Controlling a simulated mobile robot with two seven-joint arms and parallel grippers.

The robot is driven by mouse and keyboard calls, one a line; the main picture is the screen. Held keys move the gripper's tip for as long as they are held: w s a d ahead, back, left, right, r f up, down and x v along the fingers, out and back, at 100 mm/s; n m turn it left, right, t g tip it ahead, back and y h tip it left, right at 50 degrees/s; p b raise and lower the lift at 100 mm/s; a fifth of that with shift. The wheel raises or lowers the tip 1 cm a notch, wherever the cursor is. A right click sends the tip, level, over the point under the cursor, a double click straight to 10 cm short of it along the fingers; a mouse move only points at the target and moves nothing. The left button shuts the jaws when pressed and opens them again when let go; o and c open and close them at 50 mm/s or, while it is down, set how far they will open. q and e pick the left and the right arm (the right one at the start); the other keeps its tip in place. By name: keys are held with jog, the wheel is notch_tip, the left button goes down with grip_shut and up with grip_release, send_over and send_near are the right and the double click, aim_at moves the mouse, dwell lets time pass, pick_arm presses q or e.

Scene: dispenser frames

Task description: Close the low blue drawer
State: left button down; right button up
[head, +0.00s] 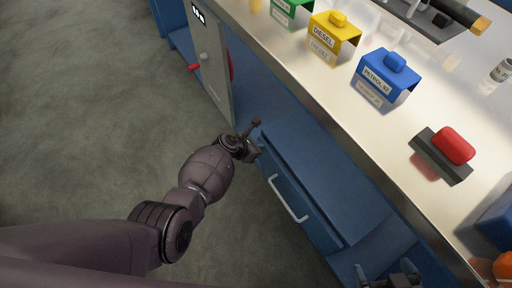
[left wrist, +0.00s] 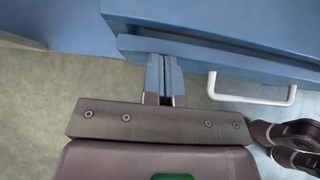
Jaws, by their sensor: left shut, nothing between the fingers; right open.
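The low blue drawer (head: 282,182) is in the bench base at the middle of the head view, with a pale bar handle (head: 288,200) on its front. In the left wrist view the drawer front (left wrist: 225,58) runs across the top, with a dark gap along its upper edge; its handle (left wrist: 250,98) is at right. How far out the drawer stands is hard to tell. My left gripper (head: 256,147) is shut and empty at the drawer's left end. Its fingertips (left wrist: 165,60) meet the front's edge in the picture; contact is unclear. My right gripper (head: 391,279) is open at the bottom edge.
The counter (head: 310,85) above carries green (head: 291,8), yellow (head: 335,37) and blue (head: 387,76) labelled covers and a red-topped block (head: 453,146). A grey cabinet door (head: 210,62) with a red handle stands left of the drawer. The floor (head: 85,120) at left is clear.

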pick_arm(q)
jog(key=shift+w+d+r, duration=0.1)
jog(key=shift+w+d, duration=0.15)
jog(key=shift+d, duration=0.15)
pick_arm(e)
jog(key=shift+w+d+r, duration=0.1)
jog(key=shift+w+d, duration=0.05)
jog(key=shift+d, duration=0.05)
pick_arm(q)
jog(key=shift+d+r, duration=0.1)
jog(key=shift+r, duration=0.05)
pick_arm(e)
jog(key=shift+w+a+r, duration=0.1)
